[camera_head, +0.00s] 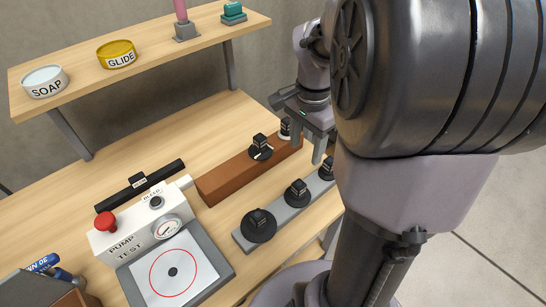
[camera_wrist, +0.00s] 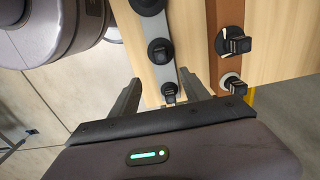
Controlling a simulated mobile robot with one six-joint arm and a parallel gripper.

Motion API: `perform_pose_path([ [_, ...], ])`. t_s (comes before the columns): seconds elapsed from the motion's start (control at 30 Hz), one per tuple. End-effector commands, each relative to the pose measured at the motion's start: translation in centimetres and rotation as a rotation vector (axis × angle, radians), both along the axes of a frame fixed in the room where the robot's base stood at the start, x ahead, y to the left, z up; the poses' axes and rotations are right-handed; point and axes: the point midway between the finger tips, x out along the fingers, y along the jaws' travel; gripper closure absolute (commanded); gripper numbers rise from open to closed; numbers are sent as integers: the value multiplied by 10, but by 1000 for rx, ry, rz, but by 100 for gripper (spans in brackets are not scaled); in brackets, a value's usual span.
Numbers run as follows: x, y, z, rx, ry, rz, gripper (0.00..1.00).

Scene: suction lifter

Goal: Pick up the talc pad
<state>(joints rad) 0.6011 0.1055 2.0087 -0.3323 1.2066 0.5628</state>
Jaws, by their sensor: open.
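No label reading talc shows, so I cannot tell for sure which thing is the talc pad. A teal block (camera_head: 233,10) on a grey base and a pink upright piece (camera_head: 181,10) on a grey holder stand on the shelf. My gripper (camera_head: 318,146) is open and empty above the right end of the grey rail (camera_head: 279,216), far from the shelf. In the wrist view my gripper (camera_wrist: 160,88) has its two fingers spread, with a small black-handled cup (camera_wrist: 169,93) on the rail in the gap between them as seen.
The shelf (camera_head: 140,66) also holds SOAP (camera_head: 44,80) and GLIDE (camera_head: 116,54) tins. A brown rail (camera_head: 226,179) carries handled cups, one white-based (camera_wrist: 232,80). Bare table lies behind the rails.

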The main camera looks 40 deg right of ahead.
Motion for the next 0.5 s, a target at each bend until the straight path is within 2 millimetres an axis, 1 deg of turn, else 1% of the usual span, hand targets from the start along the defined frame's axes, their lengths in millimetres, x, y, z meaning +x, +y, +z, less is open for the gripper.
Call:
perform_pose_path([
  [0.03,0,1,-21,3,3,0,45],
  [0.1,-1,1,-44,3,4,2,45],
  [0.2,0,1,-74,3,4,2,45],
  [0.3,0,1,-96,3,3,2,45],
  [0.33,0,1,-100,2,2,2,45],
  [0.5,0,1,-113,0,0,3,45],
])
